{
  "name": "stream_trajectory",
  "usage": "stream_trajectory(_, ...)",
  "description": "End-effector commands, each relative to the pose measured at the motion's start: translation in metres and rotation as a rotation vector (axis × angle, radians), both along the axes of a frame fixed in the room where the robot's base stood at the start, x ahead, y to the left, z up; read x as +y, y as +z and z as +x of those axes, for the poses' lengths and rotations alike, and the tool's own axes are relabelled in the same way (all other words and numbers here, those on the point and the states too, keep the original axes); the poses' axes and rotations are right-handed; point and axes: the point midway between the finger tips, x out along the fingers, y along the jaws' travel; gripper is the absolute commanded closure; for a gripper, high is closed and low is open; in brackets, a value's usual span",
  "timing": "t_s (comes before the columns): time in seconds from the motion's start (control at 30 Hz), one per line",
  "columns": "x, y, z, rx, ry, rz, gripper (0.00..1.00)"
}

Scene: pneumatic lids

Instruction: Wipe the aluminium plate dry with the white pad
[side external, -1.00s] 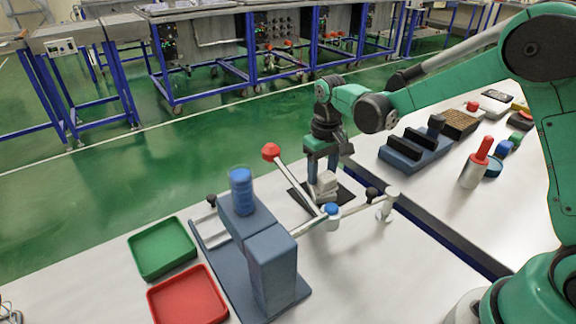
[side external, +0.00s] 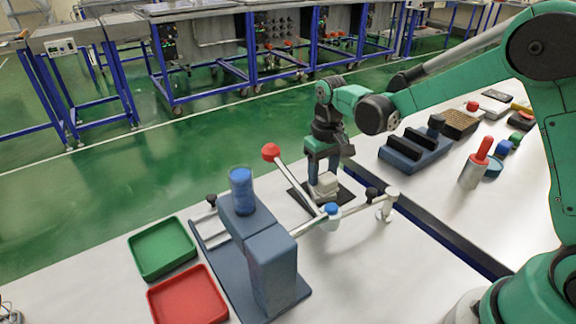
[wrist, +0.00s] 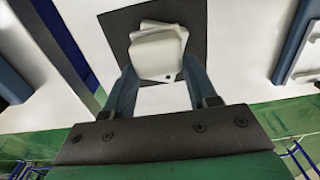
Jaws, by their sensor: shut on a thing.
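The white pad (side external: 327,183) is a small pale block between the fingers of my gripper (side external: 322,176), low over a dark square mat (side external: 346,194). In the wrist view the pad (wrist: 157,50) sits between the two blue-grey fingertips (wrist: 158,70), over the dark mat (wrist: 196,14). My gripper is shut on it. A second pale, flat piece shows at the pad's edges, turned at an angle beneath it; it may be the aluminium plate, mostly hidden. I cannot tell whether the pad touches it.
A blue-grey press-like fixture (side external: 270,270) stands in front, with a red-knobbed lever (side external: 271,152) and a rod near my gripper. Green (side external: 162,247) and red (side external: 188,296) trays lie at left. A blue rack (side external: 412,152) and a red-topped cylinder (side external: 474,172) stand at right.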

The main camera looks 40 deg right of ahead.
Motion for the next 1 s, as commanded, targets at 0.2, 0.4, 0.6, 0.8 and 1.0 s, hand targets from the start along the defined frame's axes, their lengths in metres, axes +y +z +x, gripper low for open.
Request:
stream_trajectory(0.2, 0.005, 0.000, -0.013, 0.000, 0.002, 0.000, 0.91)
stream_trajectory(0.4, 0.000, 0.000, 0.001, 0.000, -0.001, 0.000, 0.91)
stream_trajectory(0.6, -0.005, 0.000, 0.012, 0.000, 0.000, 0.000, 0.91)
stream_trajectory(0.8, -0.006, 0.016, 0.014, 0.000, 0.001, 0.000, 0.91)
stream_trajectory(1.0, -0.006, 0.028, 0.014, 0.000, 0.001, 0.000, 0.91)
